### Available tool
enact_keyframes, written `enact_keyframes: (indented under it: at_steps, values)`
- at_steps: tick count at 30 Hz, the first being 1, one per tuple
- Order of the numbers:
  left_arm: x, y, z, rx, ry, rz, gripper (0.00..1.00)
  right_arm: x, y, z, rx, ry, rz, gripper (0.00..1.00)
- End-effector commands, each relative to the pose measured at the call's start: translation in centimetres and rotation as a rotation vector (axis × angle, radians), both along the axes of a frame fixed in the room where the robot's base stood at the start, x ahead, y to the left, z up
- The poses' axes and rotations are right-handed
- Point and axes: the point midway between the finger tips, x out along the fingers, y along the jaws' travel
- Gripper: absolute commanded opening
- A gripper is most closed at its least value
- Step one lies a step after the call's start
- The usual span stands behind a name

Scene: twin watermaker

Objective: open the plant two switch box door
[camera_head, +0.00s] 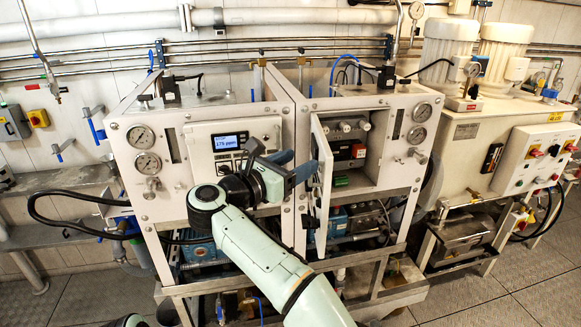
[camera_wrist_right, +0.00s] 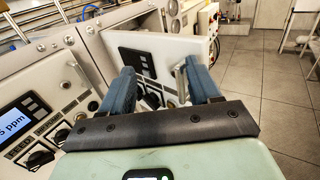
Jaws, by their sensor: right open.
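The plant two switch box (camera_head: 365,150) is in the right-hand white cabinet. Its door (camera_head: 321,190) stands swung open on its left side, seen almost edge-on, and the wiring and breakers inside show. In the wrist view the door's white front (camera_wrist_right: 165,42) carries a dark panel, black knobs and an upright metal handle (camera_wrist_right: 181,82). My right gripper (camera_head: 293,165) is open on the left of the door, at its front face. In the wrist view its blue fingers (camera_wrist_right: 160,82) spread before the door, with the handle near the right finger. Contact cannot be told. My left gripper is not in view.
The left cabinet (camera_head: 170,190), with a lit display (camera_head: 229,141) and gauges, stands close beside and behind my right gripper. Gauges (camera_head: 421,112) sit right of the box opening. A white tank unit (camera_head: 465,150) stands further right. Open floor lies at the front right.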

Motion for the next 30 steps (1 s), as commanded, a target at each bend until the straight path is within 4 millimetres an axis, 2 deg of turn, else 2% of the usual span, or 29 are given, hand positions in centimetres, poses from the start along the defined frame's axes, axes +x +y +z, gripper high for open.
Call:
enact_keyframes:
  at_steps: [1,22,26,30]
  values:
    - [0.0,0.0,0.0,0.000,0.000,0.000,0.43,0.5,0.0,0.2,-0.007,-0.007,0.016,0.36]
    - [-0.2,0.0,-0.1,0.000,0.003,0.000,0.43,0.4,0.5,-0.5,-0.008,0.005,0.023,0.36]
    - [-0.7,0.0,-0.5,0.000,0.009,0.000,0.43,-0.5,1.4,-0.7,-0.007,0.005,0.026,0.36]
    - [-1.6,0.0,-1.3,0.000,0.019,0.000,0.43,-2.8,3.3,-0.8,-0.006,0.005,0.026,0.36]
